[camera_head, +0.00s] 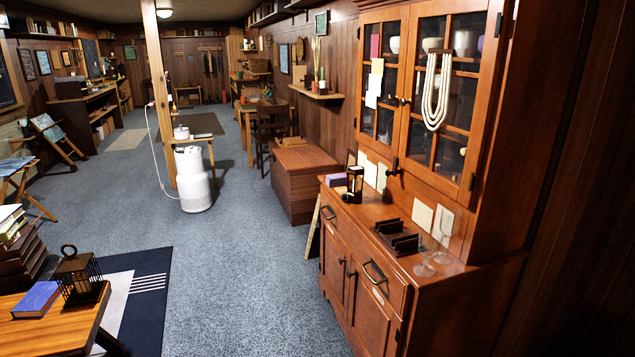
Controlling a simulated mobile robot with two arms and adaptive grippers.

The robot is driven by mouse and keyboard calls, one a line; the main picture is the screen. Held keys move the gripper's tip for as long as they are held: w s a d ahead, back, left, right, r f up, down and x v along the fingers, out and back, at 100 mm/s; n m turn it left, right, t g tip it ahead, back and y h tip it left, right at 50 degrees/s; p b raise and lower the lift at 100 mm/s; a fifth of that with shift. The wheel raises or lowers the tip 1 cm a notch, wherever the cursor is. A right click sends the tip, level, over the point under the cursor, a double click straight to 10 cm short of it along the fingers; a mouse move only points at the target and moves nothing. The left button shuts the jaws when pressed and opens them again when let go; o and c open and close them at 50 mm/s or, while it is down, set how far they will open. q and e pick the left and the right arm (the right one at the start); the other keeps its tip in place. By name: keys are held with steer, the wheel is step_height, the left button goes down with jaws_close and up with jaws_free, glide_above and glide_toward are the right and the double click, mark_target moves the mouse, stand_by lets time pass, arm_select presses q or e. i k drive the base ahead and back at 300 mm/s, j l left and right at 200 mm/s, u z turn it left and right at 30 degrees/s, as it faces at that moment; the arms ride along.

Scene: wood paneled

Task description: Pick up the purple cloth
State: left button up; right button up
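A small purple, folded-looking thing (336,180) lies at the far left end of the wooden hutch's counter (360,215), beside a dark lantern-like object (355,184). It may be the purple cloth, but it is too small to tell cloth from a book. A flat blue-purple item (37,300), which looks like a book, lies on the low wooden table at the lower left. Neither of my grippers is in view.
A black rack (397,237) and clear glasses (425,265) stand on the counter. A black lantern (79,275) stands on the low table (60,332). A wooden chest (303,185) and a white cylinder (193,180) stand farther back. Grey carpet (240,270) is open between.

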mark_target(335, 180)
steer(key=i+l+u, duration=0.1)
steer(key=i+u, duration=0.35)
steer(key=i, duration=1.15)
